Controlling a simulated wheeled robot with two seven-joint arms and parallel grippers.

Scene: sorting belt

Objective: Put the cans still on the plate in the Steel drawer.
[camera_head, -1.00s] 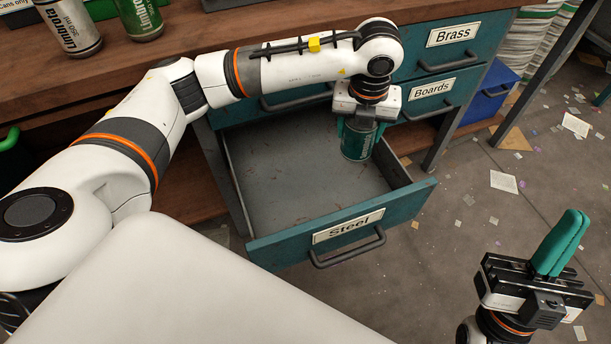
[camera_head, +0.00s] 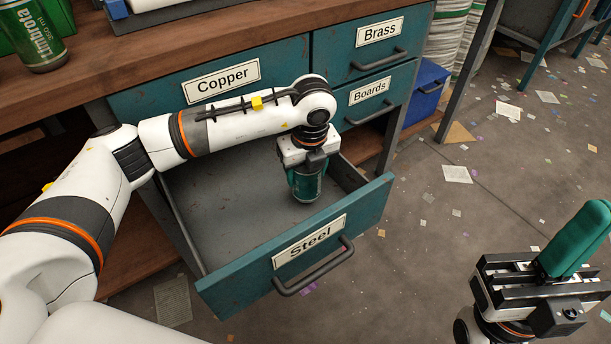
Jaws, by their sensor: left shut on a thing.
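The Steel drawer (camera_head: 320,242) is pulled out, its grey inside bare around the gripper. My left gripper (camera_head: 306,178) points down over the drawer, shut on a green can (camera_head: 306,187). The can is upright inside the drawer's outline; I cannot tell whether it touches the floor of the drawer. Another green can (camera_head: 32,38), labelled Limbrota, stands on the bench at the top left. My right gripper (camera_head: 577,240) is at the lower right over the floor, its teal fingers together and empty. The plate cannot be made out.
The shut Copper (camera_head: 222,77), Brass (camera_head: 378,32) and Boards (camera_head: 370,92) drawers are around the open one, under the wooden bench top (camera_head: 180,48). A blue bin (camera_head: 428,88) stands to the right of the cabinet. Paper scraps litter the open floor on the right.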

